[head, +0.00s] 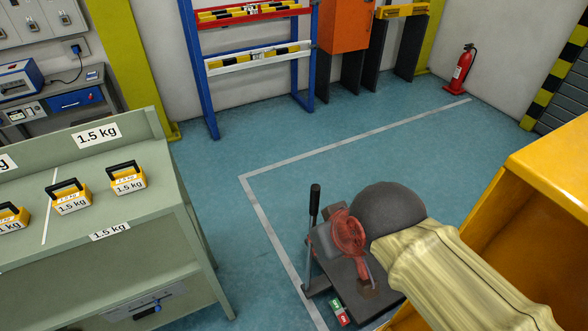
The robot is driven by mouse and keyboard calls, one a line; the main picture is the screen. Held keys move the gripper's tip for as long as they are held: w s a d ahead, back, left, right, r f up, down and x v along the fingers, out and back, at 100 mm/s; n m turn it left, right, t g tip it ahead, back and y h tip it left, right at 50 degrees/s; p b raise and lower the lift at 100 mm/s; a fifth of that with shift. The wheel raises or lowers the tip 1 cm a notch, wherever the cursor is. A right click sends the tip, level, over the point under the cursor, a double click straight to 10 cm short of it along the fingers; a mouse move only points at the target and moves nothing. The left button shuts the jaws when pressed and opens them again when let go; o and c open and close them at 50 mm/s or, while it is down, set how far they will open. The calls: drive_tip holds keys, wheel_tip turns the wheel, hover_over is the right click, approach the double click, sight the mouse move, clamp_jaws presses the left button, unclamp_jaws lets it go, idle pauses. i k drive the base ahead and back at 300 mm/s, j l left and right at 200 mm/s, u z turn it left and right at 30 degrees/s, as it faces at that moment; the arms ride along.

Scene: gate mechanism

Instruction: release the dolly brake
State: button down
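A low dark dolly (372,290) stands on the blue floor at the lower middle right. A thin upright lever with a black grip (314,205) rises at its left side. A small pedal-like part with green and red faces (338,311) sits low at its front edge; its setting is too small to read.
A green bench (150,255) with several yellow 1.5 kg weights (127,178) stands at left. A large yellow structure (550,180) closes the right side. A fire extinguisher (460,70) and blue rack (203,80) stand at the back. The floor between is clear, with white lines.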

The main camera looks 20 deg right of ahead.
sight(336, 306)
drive_tip(key=z, duration=1.15)
drive_tip(key=k+z, duration=0.15)
drive_tip(key=z, duration=0.3)
drive_tip(key=k, duration=0.45)
drive_tip(key=l, duration=0.1)
